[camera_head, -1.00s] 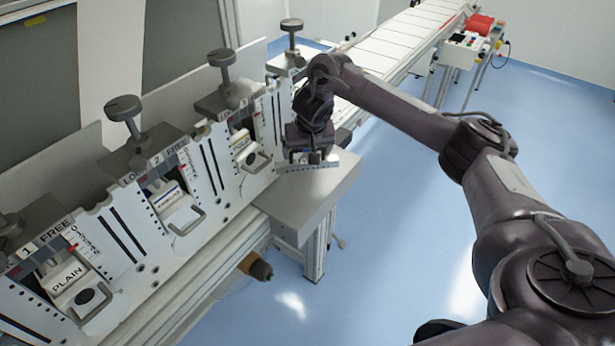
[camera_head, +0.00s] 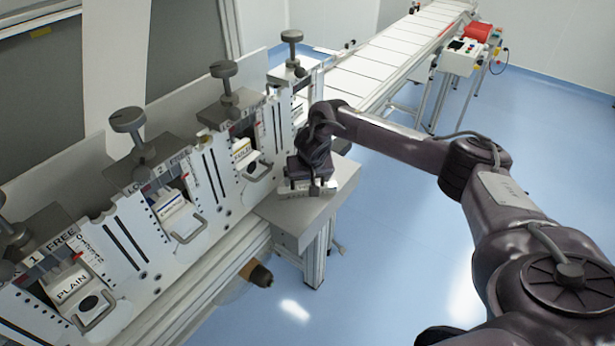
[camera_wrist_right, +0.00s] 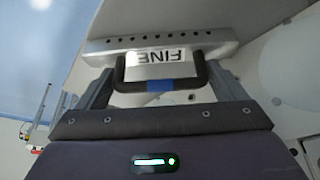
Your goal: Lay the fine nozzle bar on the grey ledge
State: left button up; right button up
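The fine nozzle bar (camera_head: 310,189) is a pale bar with a row of holes. It is at or just above the top of the grey ledge (camera_head: 296,221); I cannot tell whether it touches. In the right wrist view the bar (camera_wrist_right: 215,41) carries a FINE label and a black handle with a blue band. My right gripper (camera_head: 314,183) points down over the ledge, its two fingers (camera_wrist_right: 161,88) closed against the ends of the handle. The gripper hides part of the bar in the head view. My left gripper is not in view.
A slanted white rack beside the ledge holds several bars in slots, including PLAIN (camera_head: 72,284), under grey knobs (camera_head: 128,119). A conveyor (camera_head: 375,68) and a control box (camera_head: 462,57) stand behind. Bare ledge shows in front of the bar, with open blue floor to the right.

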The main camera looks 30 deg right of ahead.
jog(key=shift+o, duration=0.8)
jog(key=shift+s+r, duration=0.1)
jog(key=shift+r, duration=0.4)
jog(key=p+v, duration=0.1)
jog(key=v, duration=1)
jog(key=shift+s+p, duration=0.2)
jog(key=shift+p, duration=0.15)
jog(key=shift+a, duration=0.1)
